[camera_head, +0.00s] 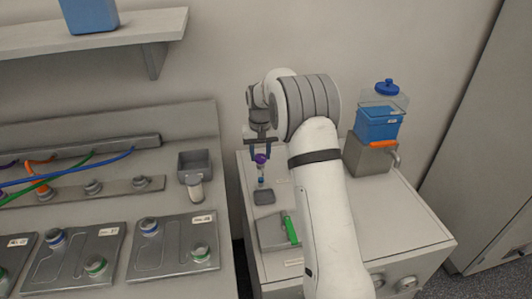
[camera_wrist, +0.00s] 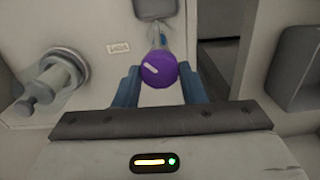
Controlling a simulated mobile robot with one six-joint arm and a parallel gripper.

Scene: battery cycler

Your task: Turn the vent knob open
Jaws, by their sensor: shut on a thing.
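My gripper (camera_head: 261,155) points down above the grey-white cabinet right of the bench. Its blue fingers are shut on a purple round-topped piece (camera_head: 261,159). In the wrist view the purple piece (camera_wrist: 158,69) has a white mark on top and sits between the fingertips (camera_wrist: 158,88). A thin stem with a blue part hangs below it, above a small dark grey pad (camera_head: 264,197). Whether it touches the pad is unclear. A grey knob-like fitting on a round flange (camera_wrist: 62,72) shows at left in the wrist view. No knob is clearly marked as the vent knob.
A grey tray (camera_head: 270,233) holds a green strip (camera_head: 291,230). Round knobs (camera_head: 407,283) are on the cabinet front. The bench (camera_head: 105,290) at left holds battery plates and cables.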

